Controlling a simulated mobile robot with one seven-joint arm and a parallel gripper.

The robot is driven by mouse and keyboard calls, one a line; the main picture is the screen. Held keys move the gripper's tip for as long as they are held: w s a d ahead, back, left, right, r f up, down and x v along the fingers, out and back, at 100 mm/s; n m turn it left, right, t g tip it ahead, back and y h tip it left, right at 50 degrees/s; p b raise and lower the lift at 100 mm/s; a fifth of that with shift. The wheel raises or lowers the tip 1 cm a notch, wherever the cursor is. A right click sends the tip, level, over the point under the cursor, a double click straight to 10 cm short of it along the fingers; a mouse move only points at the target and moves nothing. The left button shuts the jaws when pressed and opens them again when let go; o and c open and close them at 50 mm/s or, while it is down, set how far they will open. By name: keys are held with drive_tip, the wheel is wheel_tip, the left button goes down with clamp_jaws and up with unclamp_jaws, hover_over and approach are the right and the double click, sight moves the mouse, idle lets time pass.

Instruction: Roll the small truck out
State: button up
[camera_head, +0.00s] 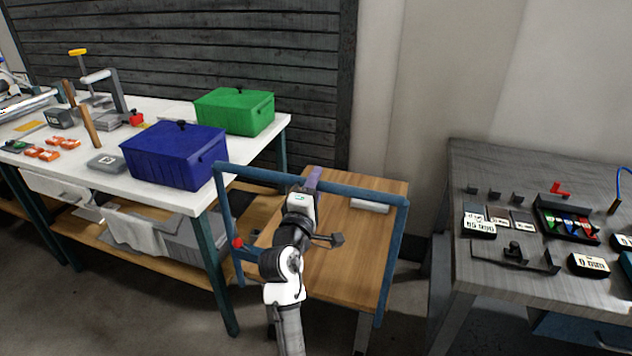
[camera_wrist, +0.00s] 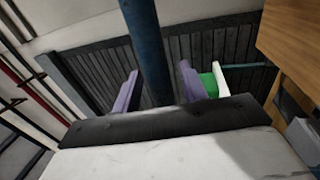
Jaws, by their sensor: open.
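The small truck is a cart with a wooden deck (camera_head: 350,262) and a blue tubular handle frame (camera_head: 375,192). It stands between the white workbench and the grey table. My gripper (camera_head: 314,178) is at the middle of the handle's top bar, with purple fingers. In the wrist view the blue bar (camera_wrist: 149,45) runs between the two open fingers of my gripper (camera_wrist: 160,88). I cannot tell whether either finger touches the bar. My arm hides part of the deck.
The white workbench (camera_head: 105,185) at left bears a blue box (camera_head: 172,160) and a green box (camera_head: 235,112). A grey table (camera_head: 480,290) with trays stands at right. A slatted dark wall is behind.

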drive_tip(key=shift+w, duration=0.1)
clamp_jaws()
idle(0.5)
